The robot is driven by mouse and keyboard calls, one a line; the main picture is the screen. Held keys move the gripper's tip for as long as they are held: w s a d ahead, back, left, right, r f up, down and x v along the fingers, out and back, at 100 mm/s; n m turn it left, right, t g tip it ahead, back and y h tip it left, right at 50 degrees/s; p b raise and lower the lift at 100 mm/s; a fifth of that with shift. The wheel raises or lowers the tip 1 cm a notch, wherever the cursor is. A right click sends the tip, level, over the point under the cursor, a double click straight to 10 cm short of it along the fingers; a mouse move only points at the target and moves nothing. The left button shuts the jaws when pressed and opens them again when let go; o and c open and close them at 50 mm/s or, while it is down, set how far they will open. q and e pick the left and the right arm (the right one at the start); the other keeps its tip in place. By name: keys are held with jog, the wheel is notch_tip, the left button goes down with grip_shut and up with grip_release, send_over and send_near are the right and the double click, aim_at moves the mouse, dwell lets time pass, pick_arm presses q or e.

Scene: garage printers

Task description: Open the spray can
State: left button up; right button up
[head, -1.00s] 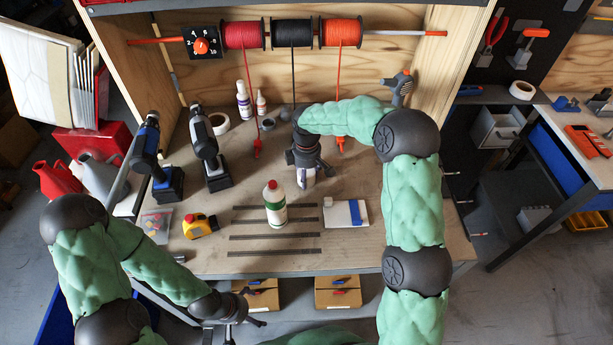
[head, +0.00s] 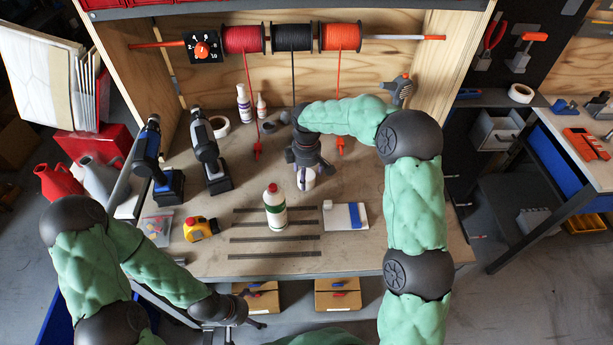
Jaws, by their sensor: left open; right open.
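A white can-like object (head: 306,182), likely the spray can, stands on the workbench (head: 350,262) in the head view. Its upper part is hidden by my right gripper (head: 307,166), which reaches down over it from above with its fingers spread. I cannot tell whether the fingers touch it. My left gripper (head: 246,316) is open and empty, low in front of the bench's front edge, far from the can.
A white-green bottle with a red cap (head: 275,208) stands just in front of the can. A white pad (head: 340,217) lies to its right. A tape measure (head: 200,229) and two drills (head: 208,150) are at left. Cable spools (head: 292,37) hang behind.

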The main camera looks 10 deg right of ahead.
aim_at(307, 175)
notch_tip(307, 175, up, 10)
jog(key=p, duration=0.2)
jog(key=shift+p, duration=0.4)
